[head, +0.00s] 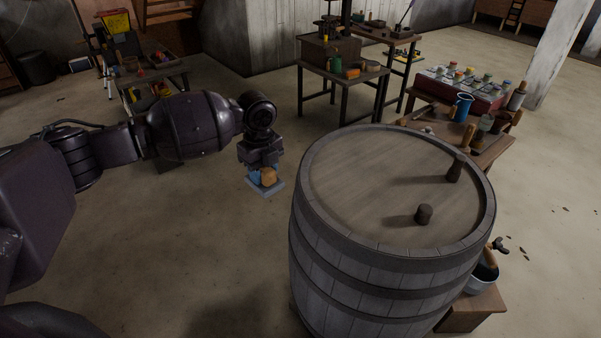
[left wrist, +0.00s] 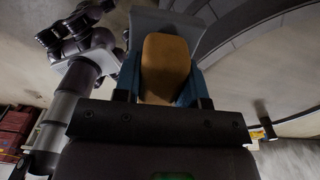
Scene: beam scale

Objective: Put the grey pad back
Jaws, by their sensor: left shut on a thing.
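My left gripper (head: 264,174) is shut on the tan wooden grip of the grey pad (head: 265,188). The pad is a flat grey plate, held in the air to the left of the barrel, apart from it. In the left wrist view the tan grip sits between the blue fingers of my left gripper (left wrist: 162,75), with the grey plate (left wrist: 208,28) beyond it. My right gripper is not in view.
A large wooden barrel (head: 370,190) stands at the centre right, with a dark stopper (head: 424,214) and a taller peg (head: 455,168) on its lid. A cluttered bench (head: 490,150) stands behind it at right. Tool tables (head: 340,78) stand farther back.

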